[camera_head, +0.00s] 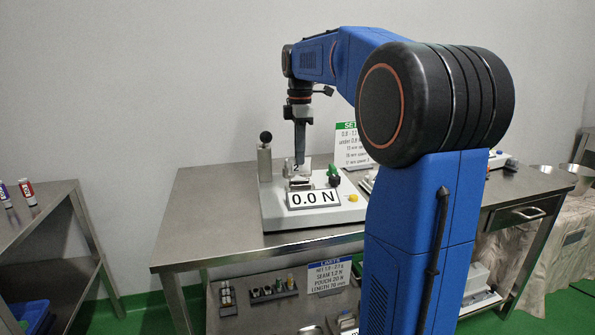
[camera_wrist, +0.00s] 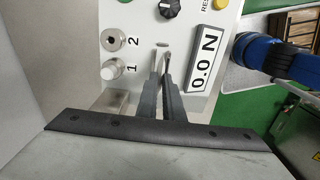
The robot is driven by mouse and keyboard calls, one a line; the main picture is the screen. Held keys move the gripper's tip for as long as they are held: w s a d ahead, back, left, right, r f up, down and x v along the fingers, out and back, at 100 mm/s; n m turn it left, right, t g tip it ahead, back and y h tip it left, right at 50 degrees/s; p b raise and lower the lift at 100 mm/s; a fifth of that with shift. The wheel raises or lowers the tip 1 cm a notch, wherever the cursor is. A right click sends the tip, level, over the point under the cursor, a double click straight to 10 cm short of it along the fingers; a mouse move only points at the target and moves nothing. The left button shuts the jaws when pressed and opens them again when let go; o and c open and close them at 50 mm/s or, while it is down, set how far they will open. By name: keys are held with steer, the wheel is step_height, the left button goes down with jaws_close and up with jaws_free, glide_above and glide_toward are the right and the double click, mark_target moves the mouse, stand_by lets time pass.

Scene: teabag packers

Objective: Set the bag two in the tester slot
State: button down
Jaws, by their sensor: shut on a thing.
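The bag is upright, at the metal clamp parts (camera_head: 301,184) behind the 0.0 N display (camera_head: 313,198). In the wrist view my gripper (camera_wrist: 162,52) has its fingers close together, with a thin edge-on piece (camera_wrist: 162,43) at the tips. The display (camera_wrist: 206,60) is to their right. The slot itself is hidden, and I cannot tell whether the bag rests in it.
A post with a black ball (camera_head: 265,150) stands on the tester's left. A sign (camera_head: 352,148) stands behind. The steel table (camera_head: 215,205) is clear to the left. In the wrist view, round metal fittings (camera_wrist: 114,55) are labelled 1 and 2.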

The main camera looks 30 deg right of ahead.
mark_target(300, 174)
steer(key=shift+f, duration=2.3)
steer(key=shift+f, duration=0.15)
steer(key=c, duration=1.9)
jaws_free()
step_height(300, 174, up, 12)
steer(key=shift+r, duration=0.15)
steer(key=s+a+f+m+t, duration=0.1)
steer(key=s+a+f+m, duration=0.3)
steer(key=s+f, duration=0.4)
steer(key=s+a+f+m+t, duration=0.2)
steer(key=s+a+f+m, duration=0.3)
steer(key=s+f, duration=0.4)
steer(key=s+a+f+m+t, duration=0.1)
steer(key=s+a+f+m, duration=0.3)
steer(key=s+f, duration=0.5)
steer(key=s+a, duration=0.2)
steer(key=s, duration=0.2)
steer(key=shift+a+f+m+t, duration=0.15)
steer(key=shift+a+m+t, duration=0.25)
steer(key=shift+s, duration=0.1)
